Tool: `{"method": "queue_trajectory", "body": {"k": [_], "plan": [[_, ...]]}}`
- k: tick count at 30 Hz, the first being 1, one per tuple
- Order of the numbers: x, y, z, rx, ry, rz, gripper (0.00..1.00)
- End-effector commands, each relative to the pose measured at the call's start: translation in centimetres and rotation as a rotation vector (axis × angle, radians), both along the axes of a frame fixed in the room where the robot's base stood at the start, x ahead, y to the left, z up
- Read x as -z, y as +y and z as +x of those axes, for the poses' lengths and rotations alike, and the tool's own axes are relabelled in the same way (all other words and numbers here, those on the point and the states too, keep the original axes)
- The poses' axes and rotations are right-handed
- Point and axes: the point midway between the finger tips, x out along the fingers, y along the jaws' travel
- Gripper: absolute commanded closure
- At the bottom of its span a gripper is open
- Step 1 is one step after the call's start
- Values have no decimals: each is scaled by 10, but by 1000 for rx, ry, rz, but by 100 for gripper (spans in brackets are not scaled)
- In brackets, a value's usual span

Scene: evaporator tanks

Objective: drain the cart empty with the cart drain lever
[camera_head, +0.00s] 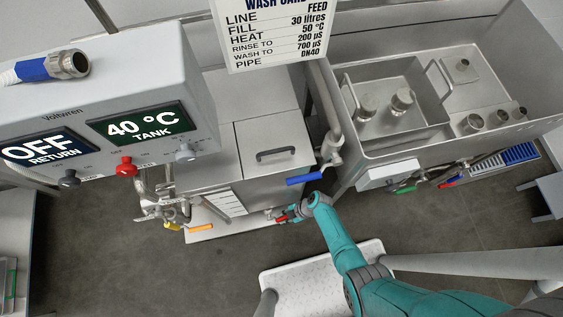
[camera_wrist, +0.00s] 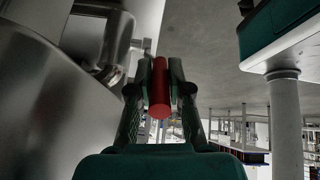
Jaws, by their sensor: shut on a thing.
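The steel cart (camera_head: 197,143) stands in the middle of the head view, with a handled lid on top. The red lever (camera_head: 281,219), low at the cart's front right corner, appears to be the cart drain lever. My gripper (camera_head: 291,213) is at this lever. In the wrist view my gripper (camera_wrist: 160,95) is shut on the red lever (camera_wrist: 160,88), which stands upright between the two fingers. Its pivot and the drain outlet are hidden or too small to tell. The water level inside the cart is not visible, as the lid is shut.
A blue lever (camera_head: 304,179) hangs just above my gripper. Orange (camera_head: 201,228) and yellow (camera_head: 172,226) levers are at the lower left. A control box (camera_head: 110,120) reads OFF return and 40 °C tank. A steel sink (camera_head: 455,150) is at right. Some floor is clear at lower left.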

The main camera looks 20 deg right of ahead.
Motion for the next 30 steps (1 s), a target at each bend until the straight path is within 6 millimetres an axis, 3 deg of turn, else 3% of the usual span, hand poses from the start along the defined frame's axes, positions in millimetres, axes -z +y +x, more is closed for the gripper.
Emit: {"method": "queue_trajectory", "body": {"k": [23, 24, 26, 30], "plan": [[5, -5, 0, -1, -4, 75, 100], [5, -5, 0, -1, -4, 74, 75], [5, -5, 0, -1, -4, 75, 60], [5, -5, 0, -1, -3, 75, 57]]}}
